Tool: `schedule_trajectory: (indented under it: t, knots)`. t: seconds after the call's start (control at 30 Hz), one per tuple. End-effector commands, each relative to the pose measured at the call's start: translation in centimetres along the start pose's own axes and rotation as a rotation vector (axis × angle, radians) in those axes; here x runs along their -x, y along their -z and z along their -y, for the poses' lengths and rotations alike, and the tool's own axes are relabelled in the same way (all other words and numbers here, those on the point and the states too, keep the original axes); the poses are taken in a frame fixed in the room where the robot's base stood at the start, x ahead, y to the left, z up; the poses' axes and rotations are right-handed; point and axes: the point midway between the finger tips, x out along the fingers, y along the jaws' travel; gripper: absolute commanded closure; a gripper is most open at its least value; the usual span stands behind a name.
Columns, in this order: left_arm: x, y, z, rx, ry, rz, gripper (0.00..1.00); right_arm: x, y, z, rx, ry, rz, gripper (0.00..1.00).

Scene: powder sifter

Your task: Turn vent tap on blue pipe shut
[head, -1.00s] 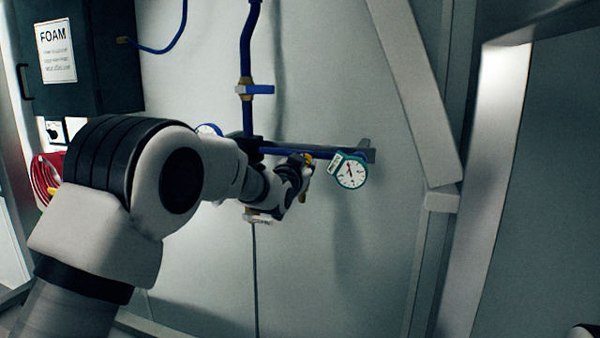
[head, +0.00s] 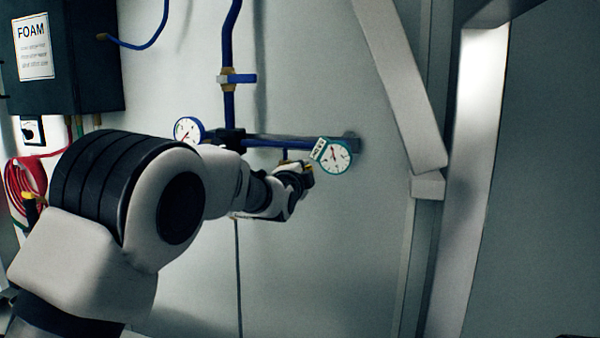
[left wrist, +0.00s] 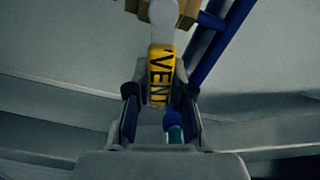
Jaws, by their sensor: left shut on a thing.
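The vent tap's yellow handle (left wrist: 160,75), marked "VENT", lies between the fingers of my left gripper (left wrist: 160,110) in the left wrist view. The gripper is shut on it. Brass tap parts (left wrist: 145,7) show above the handle. In the head view my left gripper (head: 303,175) is just below the horizontal blue pipe (head: 275,143), left of a teal-rimmed gauge (head: 335,156). Only a small bit of yellow shows there; the wrist hides most of the tap. The blue pipe also crosses the upper right of the left wrist view (left wrist: 217,43). My right gripper is out of view.
A second gauge (head: 188,131) sits left of the pipe joint. Another tap with a blue handle (head: 240,79) is on the vertical pipe above. A dark FOAM cabinet (head: 85,60) and red hose (head: 25,185) are at left. A metal post (head: 478,170) stands at right.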

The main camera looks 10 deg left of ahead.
Motion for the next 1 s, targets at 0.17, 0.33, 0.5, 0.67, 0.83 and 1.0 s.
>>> schedule_trajectory:
  t: [0.17, 0.33, 0.5, 0.67, 0.83, 1.0]
  knots:
    - [0.0, -0.1, -1.1, -0.13, -0.002, 0.0, 1.0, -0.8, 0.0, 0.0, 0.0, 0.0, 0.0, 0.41]
    - [0.0, -0.3, -1.5, -0.22, -0.003, 0.0, 1.0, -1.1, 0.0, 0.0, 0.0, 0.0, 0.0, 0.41]
    - [0.0, -0.4, -1.8, -0.273, -0.003, 0.0, 1.0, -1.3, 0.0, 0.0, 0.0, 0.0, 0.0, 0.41]
    - [0.0, -0.4, -1.9, -0.293, -0.004, 0.0, 1.0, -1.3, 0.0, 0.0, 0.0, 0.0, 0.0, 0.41]
    - [0.0, -0.4, -1.9, -0.297, -0.004, 0.0, 1.0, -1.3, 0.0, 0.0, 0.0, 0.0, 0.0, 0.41]
    - [0.0, -0.4, -1.9, -0.296, -0.005, 0.0, 1.0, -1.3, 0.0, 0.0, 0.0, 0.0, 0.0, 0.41]
